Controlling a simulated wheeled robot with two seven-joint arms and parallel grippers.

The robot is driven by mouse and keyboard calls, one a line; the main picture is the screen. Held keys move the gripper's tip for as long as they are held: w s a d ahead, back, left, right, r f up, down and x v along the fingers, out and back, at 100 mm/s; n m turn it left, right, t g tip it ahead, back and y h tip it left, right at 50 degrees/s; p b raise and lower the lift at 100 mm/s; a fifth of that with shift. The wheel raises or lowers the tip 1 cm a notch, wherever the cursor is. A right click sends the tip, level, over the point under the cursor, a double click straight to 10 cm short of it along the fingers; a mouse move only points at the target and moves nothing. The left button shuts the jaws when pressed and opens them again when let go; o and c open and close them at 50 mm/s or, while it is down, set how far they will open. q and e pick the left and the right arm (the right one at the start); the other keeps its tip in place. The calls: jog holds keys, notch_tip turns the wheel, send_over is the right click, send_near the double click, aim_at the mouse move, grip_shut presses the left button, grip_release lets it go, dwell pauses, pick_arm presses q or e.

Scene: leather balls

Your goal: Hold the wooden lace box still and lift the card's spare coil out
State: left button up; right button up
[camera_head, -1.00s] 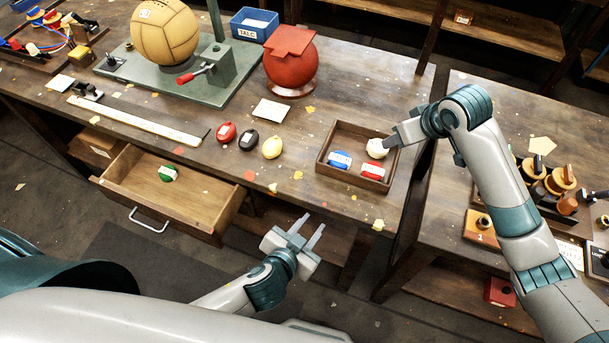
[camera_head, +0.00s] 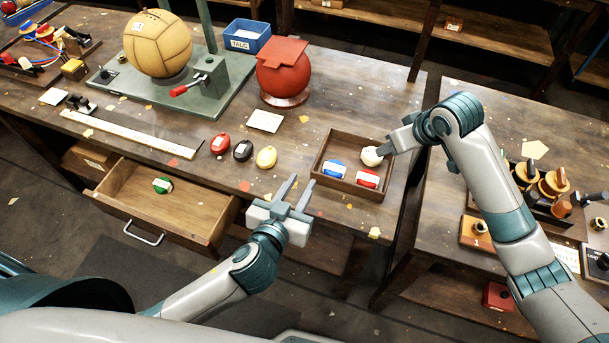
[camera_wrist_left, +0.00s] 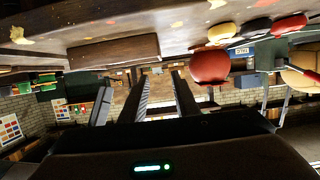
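The wooden lace box (camera_head: 342,187) is an open tray near the bench's front edge. It holds a blue coil (camera_head: 335,169), a red coil (camera_head: 367,178) and a white coil (camera_head: 371,156). My right gripper (camera_head: 391,146) is at the box's right side, close to the white coil; its fingertips are too unclear to tell what they touch. My left gripper (camera_head: 300,190) is open and empty, front-left of the box and apart from it. Its spread fingers also show in the left wrist view (camera_wrist_left: 160,95). A small pale card (camera_head: 264,120) lies behind the box; its marking is unreadable.
Red (camera_head: 220,144), black (camera_head: 242,150) and yellow (camera_head: 266,157) coils lie left of the box. An open drawer (camera_head: 200,206) with a green coil (camera_head: 162,185) juts out at the front left. A red ball (camera_head: 284,80) stands behind.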

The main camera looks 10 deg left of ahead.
aim_at(321, 150)
pick_arm(q)
jog(key=shift+w, duration=0.15)
jog(key=x, duration=1.7)
grip_shut()
dwell(0.8)
